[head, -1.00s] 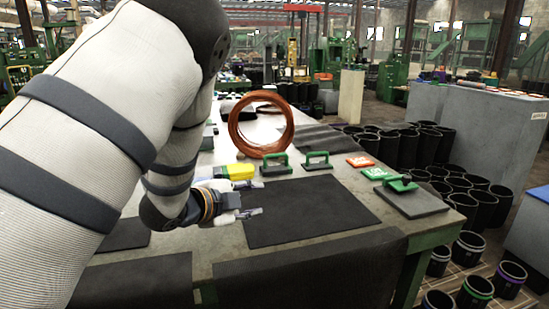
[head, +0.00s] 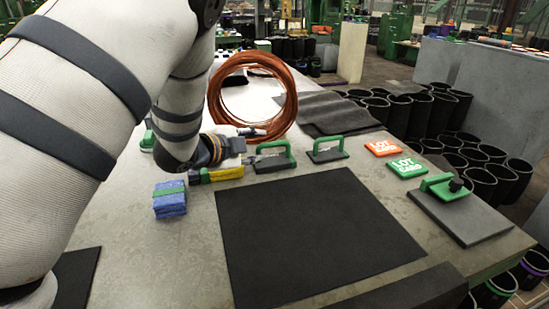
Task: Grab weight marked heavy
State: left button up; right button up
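Weights with green handles on dark grey bases stand on the table. One weight (head: 272,163) is just right of my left gripper, a second (head: 327,153) is to its right, and a larger flat grey plate with a green handle (head: 465,211) is at the right edge. I cannot read a "heavy" mark on any of them. My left gripper (head: 259,146) is open, its fingers apart and pointing right, beside the first weight's handle. I cannot tell whether it touches the handle. My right gripper is not in view.
A black mat (head: 310,235) lies in front of the weights. A blue sponge block (head: 169,199) and a yellow tool (head: 222,172) are left. An orange coil (head: 214,105) stands behind. Orange (head: 383,147) and green (head: 406,167) cards lie right. Black sleeves (head: 508,178) stand beyond the table.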

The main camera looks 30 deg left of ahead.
aim_at(271, 143)
pick_arm(q)
jog(key=x, duration=0.5)
jog(key=b+x, duration=0.1)
jog(key=x, duration=0.1)
jog(key=shift+w+d+f, duration=0.1)
jog(key=shift+w+d, duration=0.2)
grip_shut()
jog(key=shift+r, duration=0.25)
